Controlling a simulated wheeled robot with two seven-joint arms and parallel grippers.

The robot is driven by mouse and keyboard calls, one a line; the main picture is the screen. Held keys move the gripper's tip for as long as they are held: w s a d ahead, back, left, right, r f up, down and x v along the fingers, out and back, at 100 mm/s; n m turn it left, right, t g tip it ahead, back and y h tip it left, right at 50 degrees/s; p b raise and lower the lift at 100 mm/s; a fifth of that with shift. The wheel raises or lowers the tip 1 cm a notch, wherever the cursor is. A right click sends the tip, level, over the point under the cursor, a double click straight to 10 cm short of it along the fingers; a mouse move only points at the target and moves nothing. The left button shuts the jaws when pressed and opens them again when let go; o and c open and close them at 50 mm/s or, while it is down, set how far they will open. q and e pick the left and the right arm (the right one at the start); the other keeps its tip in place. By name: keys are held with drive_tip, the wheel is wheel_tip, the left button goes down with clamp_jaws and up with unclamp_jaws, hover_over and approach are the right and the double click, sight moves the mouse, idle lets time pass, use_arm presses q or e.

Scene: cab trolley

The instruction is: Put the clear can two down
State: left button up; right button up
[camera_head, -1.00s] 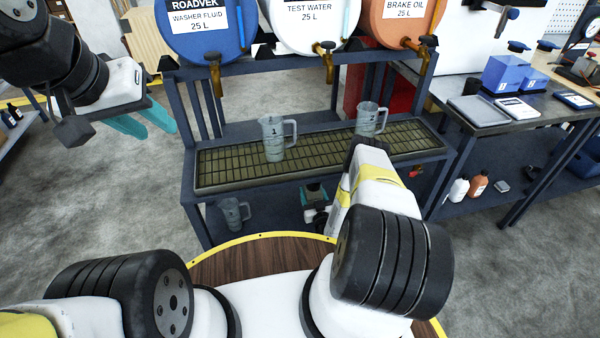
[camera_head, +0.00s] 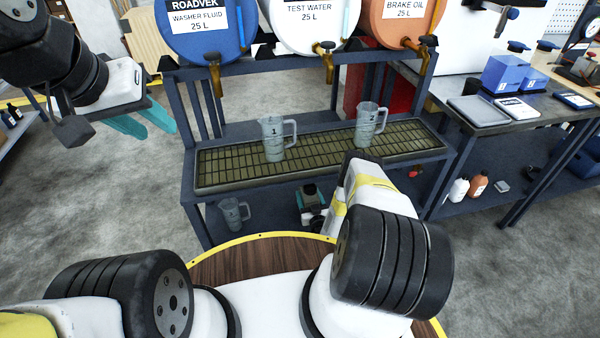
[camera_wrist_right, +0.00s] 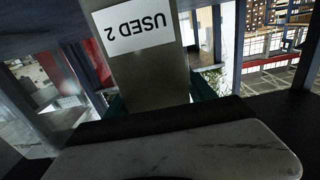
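No label in view reads as clear can two. A clear jug marked 1 (camera_head: 273,140) stands upright on the grating. A second clear jug (camera_head: 368,125) stands to its right; its mark is too small to read. A third jug (camera_head: 233,214) is on the lower shelf. My right gripper (camera_head: 310,200) is low by the rack's lower shelf, largely hidden behind my arm. In the right wrist view a grey surface labelled USED 2 (camera_wrist_right: 153,72), upside down, is close ahead, with teal bits beside it; finger contact is hidden. My left gripper (camera_head: 143,118) is empty, its teal fingers apart.
The rack's grating (camera_head: 320,155) has bare room between and beside the jugs. Taps hang above it from blue, white and orange drums (camera_head: 400,25). A workbench (camera_head: 520,120) with blue boxes stands at the right, bottles (camera_head: 477,186) below. Floor at the left is open.

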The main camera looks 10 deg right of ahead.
drive_tip(key=shift+o, duration=1.3)
drive_tip(key=shift+r, duration=0.1)
drive_tip(key=s, duration=1.2)
drive_tip(key=shift+d, duration=0.2)
